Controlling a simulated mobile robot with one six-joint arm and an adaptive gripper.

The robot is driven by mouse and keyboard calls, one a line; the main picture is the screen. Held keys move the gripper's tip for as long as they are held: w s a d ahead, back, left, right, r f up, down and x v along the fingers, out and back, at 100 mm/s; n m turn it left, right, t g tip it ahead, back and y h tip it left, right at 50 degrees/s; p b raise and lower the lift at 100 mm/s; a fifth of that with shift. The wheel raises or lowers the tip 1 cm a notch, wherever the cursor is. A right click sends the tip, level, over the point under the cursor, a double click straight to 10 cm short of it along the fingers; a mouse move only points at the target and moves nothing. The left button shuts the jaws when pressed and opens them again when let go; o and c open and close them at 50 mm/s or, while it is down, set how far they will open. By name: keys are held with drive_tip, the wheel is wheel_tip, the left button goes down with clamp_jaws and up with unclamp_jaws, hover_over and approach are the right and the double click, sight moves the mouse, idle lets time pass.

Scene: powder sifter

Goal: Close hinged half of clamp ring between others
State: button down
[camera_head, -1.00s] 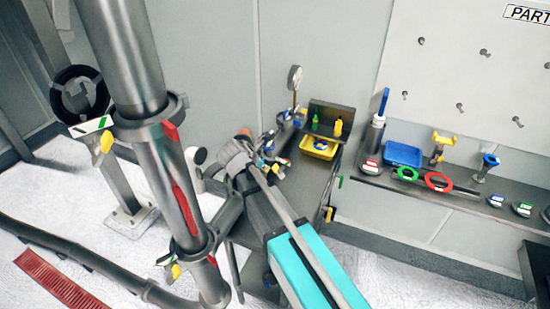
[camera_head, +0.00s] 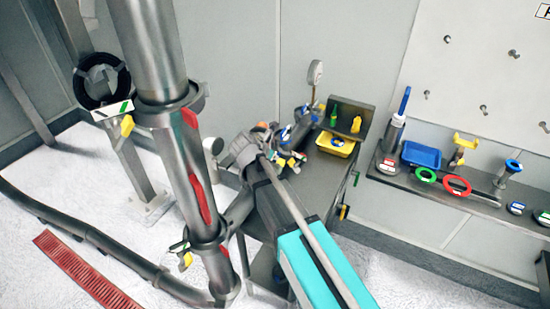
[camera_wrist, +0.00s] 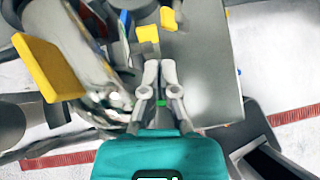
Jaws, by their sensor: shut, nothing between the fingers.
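My gripper (camera_wrist: 160,75) points away from the camera in the wrist view, its two pale fingertips close together with nothing between them. A shiny curved metal part (camera_wrist: 85,65) with a large yellow tab (camera_wrist: 45,65) lies left of the fingers; I cannot tell whether it is the hinged half of the clamp ring. Smaller yellow pieces (camera_wrist: 148,35) show just beyond the fingertips. In the head view, a cluster of small yellow and blue parts (camera_head: 290,158) sits near the end of my arm, and the fingers are too small to make out. The ring's hinge is not clear in either view.
A tall metal pipe (camera_head: 190,165) with yellow-handled clamps stands left of my arm. A dark stand with a yellow tray (camera_head: 335,144) is beyond it. A wall shelf (camera_head: 440,186) at right holds a blue tray (camera_head: 421,155) and coloured rings. A black hose crosses the floor at left.

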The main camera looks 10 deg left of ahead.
sight(293, 155)
drive_tip(key=shift+w+d+r+b+x, duration=0.3)
drive_tip(key=shift+b+x, duration=0.65)
drive_tip(key=shift+x, duration=0.95)
drive_tip(key=shift+w+d+r+b+x, duration=0.1)
drive_tip(key=shift+w+r+b+x, duration=0.2)
drive_tip(key=shift+b+x, duration=1.1)
drive_tip(key=shift+w+d+r+b+x, duration=0.2)
drive_tip(key=shift+r+b+x, duration=0.25)
drive_tip(key=shift+x, duration=1.95)
drive_tip(key=shift+w, duration=0.1)
